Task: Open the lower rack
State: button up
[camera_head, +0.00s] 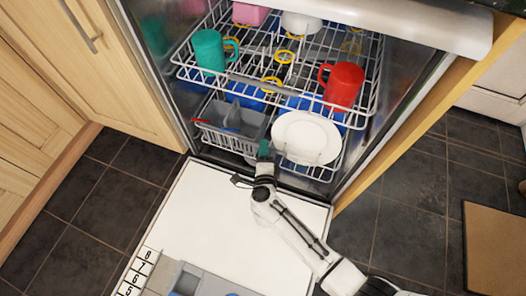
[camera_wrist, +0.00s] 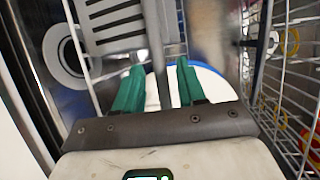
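The lower rack (camera_head: 222,139) is a white wire basket low in the dishwasher, mostly under the upper rack. It holds a white plate (camera_head: 300,135) and a grey cutlery basket (camera_head: 240,117). My gripper (camera_head: 264,149) is at the rack's front edge, between the cutlery basket and the plate. In the wrist view the green fingers of my gripper (camera_wrist: 158,66) are apart, with a thin grey bar between them. The plate (camera_wrist: 213,84) shows behind the right finger, and the grey slotted basket (camera_wrist: 112,20) lies beyond. Whether a finger touches the rack, I cannot tell.
The upper rack (camera_head: 236,79) overhangs the lower one, with a teal mug (camera_head: 209,51) and a red mug (camera_head: 343,84). The dishwasher door (camera_head: 205,225) lies open below my arm.

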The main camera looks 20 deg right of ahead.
jog(key=shift+w+d, duration=0.1)
jog(key=shift+w, duration=0.15)
grip_shut()
dwell(0.6)
